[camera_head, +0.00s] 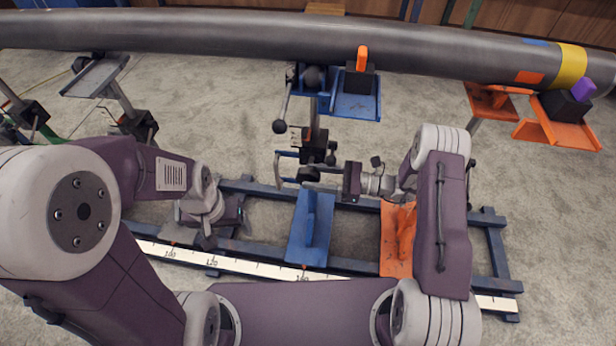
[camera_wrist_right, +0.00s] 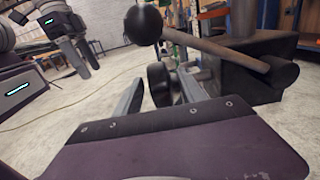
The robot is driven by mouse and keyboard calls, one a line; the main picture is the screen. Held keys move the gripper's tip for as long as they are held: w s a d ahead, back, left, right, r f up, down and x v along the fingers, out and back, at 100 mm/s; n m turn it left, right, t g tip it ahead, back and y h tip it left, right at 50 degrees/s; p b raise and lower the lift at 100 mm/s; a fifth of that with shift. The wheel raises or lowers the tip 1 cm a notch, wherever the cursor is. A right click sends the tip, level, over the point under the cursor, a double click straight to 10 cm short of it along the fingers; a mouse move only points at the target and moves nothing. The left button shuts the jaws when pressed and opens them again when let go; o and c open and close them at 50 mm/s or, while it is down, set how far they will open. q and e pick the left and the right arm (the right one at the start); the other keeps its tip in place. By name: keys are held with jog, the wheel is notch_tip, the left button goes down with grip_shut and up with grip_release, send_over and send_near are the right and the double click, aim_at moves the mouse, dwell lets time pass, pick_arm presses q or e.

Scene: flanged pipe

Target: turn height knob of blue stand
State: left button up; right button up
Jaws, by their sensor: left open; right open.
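The blue stand (camera_head: 310,225) is in the middle of the head view, with its blue top bracket (camera_head: 352,105) under the pipe (camera_head: 250,40). Its dark height knob (camera_head: 308,174) is on the post, low on the clamp block. My right gripper (camera_head: 286,168) reaches in from the right, open, its fingers on either side of the knob. In the right wrist view the black knob (camera_wrist_right: 160,83) shows between the open fingers; contact cannot be told. My left gripper (camera_head: 208,238) is open and points down above the rail at the left, away from the stand.
A lever with a black ball (camera_wrist_right: 143,25) stands close above the right fingers. An orange stand (camera_head: 400,240) is behind my right forearm. A blue rail frame with a white ruler (camera_head: 265,268) runs along the front. Bare floor (camera_head: 215,105) lies left of the blue stand.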

jog(key=shift+w+a, duration=0.2)
jog(key=shift+a, duration=0.75)
grip_shut()
jog(key=shift+r, duration=0.15)
jog(key=h+p, duration=0.1)
jog(key=p, duration=0.1)
jog(key=h+p, duration=0.1)
jog(key=p, duration=0.2)
jog(key=shift+a+r, duration=0.1)
jog(key=shift+r, duration=0.2)
jog(key=shift+f+h, duration=0.3)
jog(key=shift+f, duration=0.2)
